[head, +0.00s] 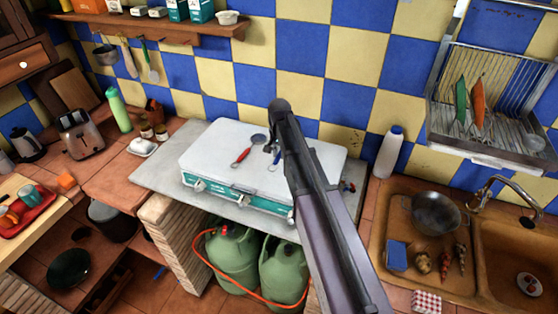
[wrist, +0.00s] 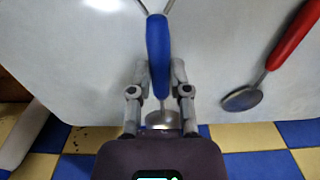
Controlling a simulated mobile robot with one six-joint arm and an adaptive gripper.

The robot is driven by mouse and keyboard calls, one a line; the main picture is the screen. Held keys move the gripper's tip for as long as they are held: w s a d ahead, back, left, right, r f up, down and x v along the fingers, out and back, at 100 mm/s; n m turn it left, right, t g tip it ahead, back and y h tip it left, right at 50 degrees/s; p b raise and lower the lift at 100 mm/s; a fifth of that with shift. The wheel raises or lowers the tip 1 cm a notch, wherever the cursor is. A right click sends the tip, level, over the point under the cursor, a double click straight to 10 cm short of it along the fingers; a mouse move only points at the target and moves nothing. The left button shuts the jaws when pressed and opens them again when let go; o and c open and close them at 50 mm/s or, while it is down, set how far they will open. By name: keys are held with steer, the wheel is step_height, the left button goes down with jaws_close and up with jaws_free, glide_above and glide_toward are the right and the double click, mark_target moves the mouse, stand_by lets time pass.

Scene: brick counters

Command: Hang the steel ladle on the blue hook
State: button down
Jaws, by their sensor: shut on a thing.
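My gripper (wrist: 160,68) is shut on a blue-handled utensil (wrist: 158,38), with a finger at each side of the handle. A thin shaft and a steel end show below the handle. Thin metal pieces spread from its top. I cannot tell whether it is the steel ladle. In the head view, my gripper (head: 274,148) is over the white stove lid and mostly hides this utensil. A red-handled utensil (head: 241,156) with a round grey end lies on the lid to the left; it also shows in the wrist view (wrist: 285,42). I cannot make out the blue hook.
The white lid (head: 215,145) covers the stove. Under the wall shelf (head: 150,28) hang a steel bowl-shaped utensil (head: 106,54) and spatulas (head: 148,62). A white bottle (head: 388,152) stands to the right, near the sink (head: 385,225). A dish rack (head: 490,90) is on the wall above.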

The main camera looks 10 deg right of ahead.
mark_target(279, 154)
steer(key=shift+f+b, duration=1.4)
steer(key=shift+f, duration=0.2)
steer(key=shift+a+f, duration=0.1)
steer(key=shift+f, duration=0.05)
steer(key=c, duration=0.6)
jaws_free()
steer(key=r+p, duration=0.5)
steer(key=r, duration=0.1)
steer(key=shift+d+p, duration=0.25)
steer(key=shift+p, duration=0.15)
step_height(279, 154, up, 8)
steer(key=p, duration=0.7)
steer(key=shift+f+p, duration=0.1)
steer(key=shift+p, duration=0.25)
steer(key=shift+s, duration=0.1)
